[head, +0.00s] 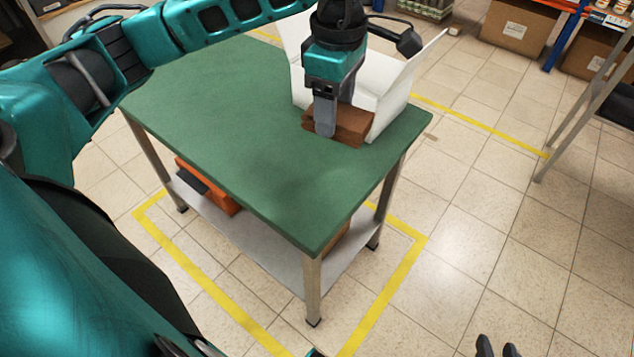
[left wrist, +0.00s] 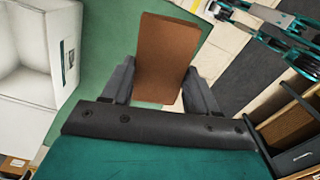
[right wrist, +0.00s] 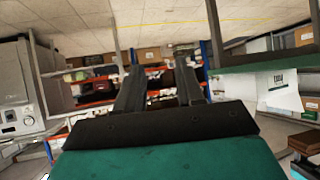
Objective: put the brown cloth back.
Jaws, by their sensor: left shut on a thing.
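The brown cloth (head: 352,127) is folded into a flat block at the far right part of the green table (head: 225,110), in front of the white box. My left gripper (head: 325,128) points down and is shut on it. In the left wrist view the cloth (left wrist: 162,60) sits between the two fingers (left wrist: 158,90). I cannot tell whether its underside touches the table. My right gripper (head: 497,348) shows only its fingertips at the bottom edge of the head view. In the right wrist view its fingers (right wrist: 160,85) are apart with nothing between them.
The open white box (head: 390,85) stands just behind the cloth, its flaps spread. The table's left and front parts are bare. An orange thing (head: 222,195) lies on the lower shelf (head: 270,245). Cardboard boxes (head: 518,27) stand on a rack at the back right.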

